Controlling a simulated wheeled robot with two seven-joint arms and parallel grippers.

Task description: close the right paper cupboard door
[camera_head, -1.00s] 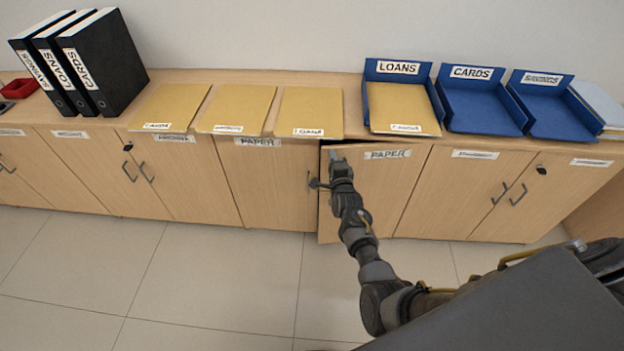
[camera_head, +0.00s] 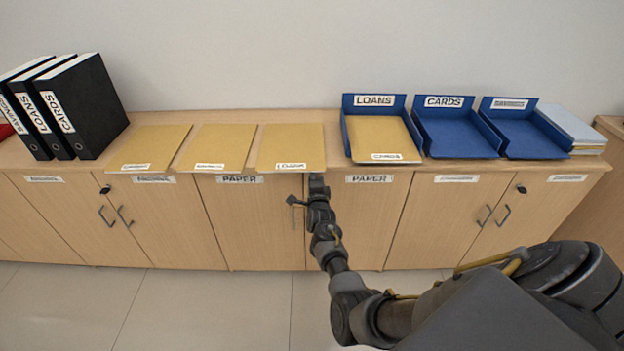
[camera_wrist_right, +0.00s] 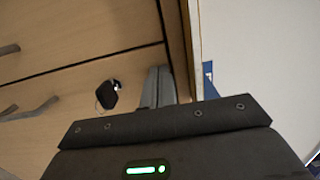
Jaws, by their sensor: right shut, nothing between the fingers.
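The right paper cupboard door (camera_head: 370,222) is pale wood with a "PAPER" label at its top. In the head view it looks flush, or nearly so, with the left paper door (camera_head: 248,222). My right arm hides much of its left edge and its handle. My right gripper (camera_head: 317,180) is shut and empty at the top left corner of this door, just under the counter edge. In the right wrist view the shut fingers (camera_wrist_right: 157,88) lie close to the wood front near the seam; contact is not certain. My left gripper is not in view.
On the counter (camera_head: 220,116) above stand folders (camera_head: 290,148), black binders (camera_head: 98,105) and blue trays (camera_head: 455,142). A black fitting (camera_wrist_right: 107,95) shows beside the fingers. The floor in front is clear.

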